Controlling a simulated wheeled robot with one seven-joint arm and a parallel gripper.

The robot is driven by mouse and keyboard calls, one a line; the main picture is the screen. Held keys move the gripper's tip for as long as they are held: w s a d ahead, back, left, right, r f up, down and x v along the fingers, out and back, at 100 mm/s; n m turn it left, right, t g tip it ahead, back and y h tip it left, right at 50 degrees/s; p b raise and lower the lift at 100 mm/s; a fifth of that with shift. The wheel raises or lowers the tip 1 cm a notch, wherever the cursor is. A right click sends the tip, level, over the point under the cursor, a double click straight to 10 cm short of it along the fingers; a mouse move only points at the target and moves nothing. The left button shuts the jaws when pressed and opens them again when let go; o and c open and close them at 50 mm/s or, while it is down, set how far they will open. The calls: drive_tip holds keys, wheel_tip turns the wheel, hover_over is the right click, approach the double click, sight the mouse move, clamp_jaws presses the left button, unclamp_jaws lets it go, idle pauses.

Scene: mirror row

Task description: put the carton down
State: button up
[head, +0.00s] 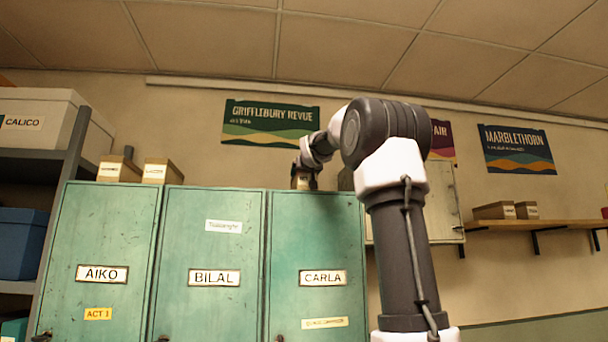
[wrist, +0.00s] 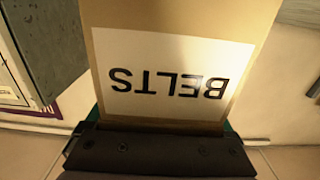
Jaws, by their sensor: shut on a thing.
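My gripper (head: 304,181) is at the top of the green locker labelled CARLA (head: 318,235) in the head view. It is shut on a brown carton (head: 301,182), which is small and partly hidden by my wrist there. In the wrist view the carton (wrist: 185,20) fills the middle, with a white label reading BELTS (wrist: 170,82) upside down. The dark edge of my gripper (wrist: 160,145) lies across the bottom of that view. I cannot tell whether the carton touches the locker top.
Two cartons (head: 118,168) (head: 163,171) stand on the left lockers, AIKO (head: 103,230) and BILAL (head: 210,230). A wall shelf (head: 540,224) on the right holds small boxes (head: 495,210). A grey cabinet (head: 440,205) hangs behind my arm. The locker top between BILAL's carton and my gripper looks clear.

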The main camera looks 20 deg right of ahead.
drive_tip(key=o, duration=1.6)
drive_tip(key=shift+c, duration=0.2)
drive_tip(key=v, duration=1.2)
drive_tip(key=shift+s+r, duration=0.1)
